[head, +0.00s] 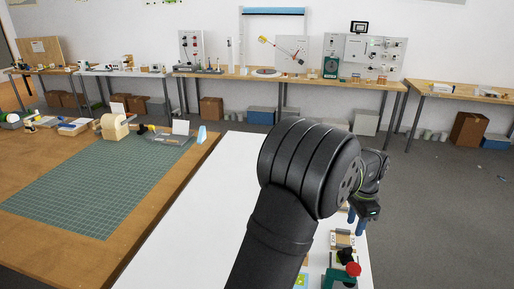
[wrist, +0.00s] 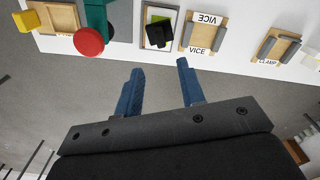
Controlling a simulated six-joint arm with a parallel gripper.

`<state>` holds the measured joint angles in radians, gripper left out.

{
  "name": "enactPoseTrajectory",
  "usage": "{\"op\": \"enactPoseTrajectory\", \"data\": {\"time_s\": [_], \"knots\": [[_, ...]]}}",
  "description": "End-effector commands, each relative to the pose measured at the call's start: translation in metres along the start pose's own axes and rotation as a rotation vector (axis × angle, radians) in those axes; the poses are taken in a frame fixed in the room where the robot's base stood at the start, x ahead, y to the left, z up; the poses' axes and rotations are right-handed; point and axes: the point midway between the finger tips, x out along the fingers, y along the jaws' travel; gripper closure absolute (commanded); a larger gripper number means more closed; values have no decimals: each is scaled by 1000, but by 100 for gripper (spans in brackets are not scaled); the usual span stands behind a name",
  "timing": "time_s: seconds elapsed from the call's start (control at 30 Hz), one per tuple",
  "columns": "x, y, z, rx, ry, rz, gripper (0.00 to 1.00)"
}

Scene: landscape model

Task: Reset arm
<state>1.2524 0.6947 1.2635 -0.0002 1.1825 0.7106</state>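My gripper (wrist: 158,84) shows in the wrist view with its two blue fingers spread apart and nothing between them. Past the fingertips lie the grey floor and the edge of the white table. In the head view my arm rises from the bottom over the white table (head: 192,205), and the gripper (head: 361,222) hangs at the right, partly hidden behind the arm. Its blue fingers point down.
Along the table edge in the wrist view are a tray labelled VICE (wrist: 203,35), a tray labelled CLAMP (wrist: 275,47), a black block (wrist: 158,29) and a green device with a red knob (wrist: 89,41). A green mat (head: 80,185) lies at left.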

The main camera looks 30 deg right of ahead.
Motion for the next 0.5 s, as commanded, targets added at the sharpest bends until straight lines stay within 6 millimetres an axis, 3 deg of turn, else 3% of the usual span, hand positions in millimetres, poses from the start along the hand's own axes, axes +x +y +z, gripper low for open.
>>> {"op": "enactPoseTrajectory", "data": {"time_s": [0.5], "knots": [[102,1,1,0,-4,3,64]]}}
